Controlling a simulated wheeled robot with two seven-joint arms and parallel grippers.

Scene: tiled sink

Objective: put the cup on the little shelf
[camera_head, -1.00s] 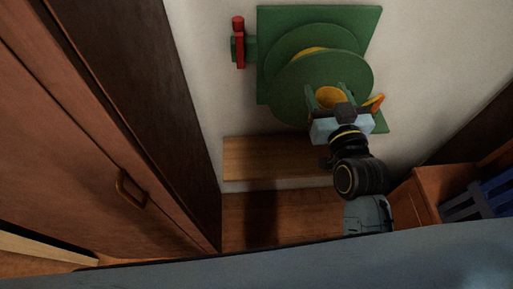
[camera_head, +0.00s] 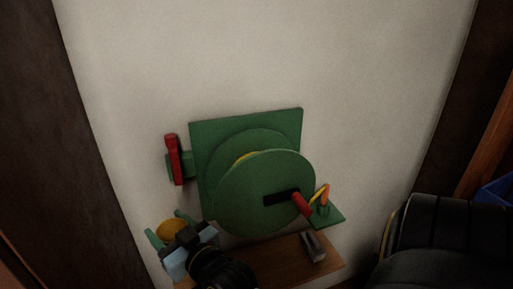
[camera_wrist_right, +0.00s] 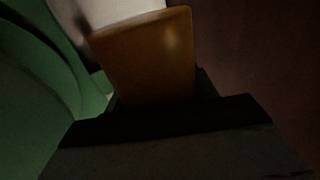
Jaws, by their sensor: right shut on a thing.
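The yellow-orange cup (camera_head: 171,230) is held up at the lower left of the green wall fixture. My right gripper (camera_head: 167,226) is shut on it, with one finger on each side. In the right wrist view the cup (camera_wrist_right: 150,60) fills the space between the dark fingers, and its lower part is hidden by them. A brown wooden shelf (camera_head: 285,262) juts from the wall below the fixture, to the right of the cup. My wrist hides its left part. I cannot tell how far the cup is from the shelf. My left gripper is not in view.
The green fixture (camera_head: 265,190) has a large round disc, a red handle (camera_head: 174,160) on its left and a red crank (camera_head: 302,203) in front. A small grey cylinder (camera_head: 314,246) stands on the shelf's right part. Dark uprights flank the pale wall (camera_head: 270,60).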

